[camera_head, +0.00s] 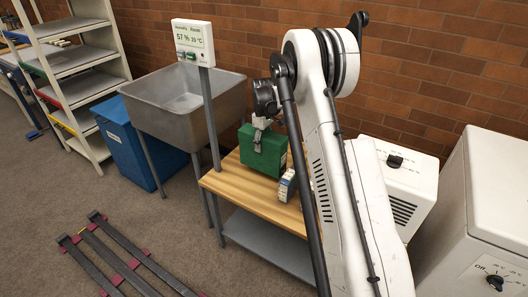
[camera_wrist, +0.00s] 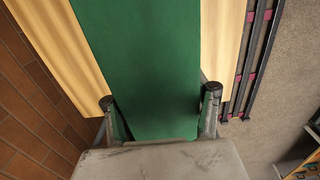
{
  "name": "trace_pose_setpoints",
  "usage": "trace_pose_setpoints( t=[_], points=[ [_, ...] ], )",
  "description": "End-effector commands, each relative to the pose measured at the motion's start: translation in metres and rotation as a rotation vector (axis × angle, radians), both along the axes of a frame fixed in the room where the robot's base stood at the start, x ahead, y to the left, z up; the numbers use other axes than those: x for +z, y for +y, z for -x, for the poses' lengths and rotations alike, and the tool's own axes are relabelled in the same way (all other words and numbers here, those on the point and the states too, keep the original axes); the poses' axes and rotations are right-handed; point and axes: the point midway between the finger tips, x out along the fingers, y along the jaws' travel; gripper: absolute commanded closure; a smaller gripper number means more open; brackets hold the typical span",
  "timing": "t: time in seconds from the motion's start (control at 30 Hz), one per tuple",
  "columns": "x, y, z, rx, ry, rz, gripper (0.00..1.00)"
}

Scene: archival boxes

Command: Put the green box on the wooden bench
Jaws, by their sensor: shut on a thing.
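The green box (camera_head: 263,151) is upright at the wooden bench (camera_head: 237,184), over its left back part. I cannot tell whether its base touches the bench top. My gripper (camera_head: 262,122) is above the box and shut on its upper part. In the wrist view the green box (camera_wrist: 148,60) fills the middle, between the two fingers of my gripper (camera_wrist: 160,112). The pale wood of the bench (camera_wrist: 222,45) shows on both sides of the box. My arm hides the right part of the bench in the head view.
A small white box (camera_head: 287,186) stands on the bench just right of the green box. A metal sink (camera_head: 185,105) and a display on a post (camera_head: 193,43) are to the left. A white appliance (camera_head: 402,180) stands to the right. The brick wall is behind.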

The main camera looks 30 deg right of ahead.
Motion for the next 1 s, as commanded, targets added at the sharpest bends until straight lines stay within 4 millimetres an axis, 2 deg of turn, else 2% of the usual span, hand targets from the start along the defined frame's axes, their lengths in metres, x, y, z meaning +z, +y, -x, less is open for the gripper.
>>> trace_pose_setpoints(
  t=[0.17, 0.5, 0.9, 0.93, 1.0],
  points=[
    [-0.005, -0.005, -0.002, 0.000, 0.000, 0.000, 0.96],
    [-0.042, -0.004, -0.002, 0.000, 0.000, 0.000, 0.96],
    [-0.046, -0.004, -0.001, 0.000, 0.000, 0.000, 0.96],
    [-0.046, -0.004, -0.001, 0.000, 0.000, 0.000, 0.42],
    [-0.045, -0.004, -0.001, 0.000, 0.000, 0.000, 0.32]
  ],
)
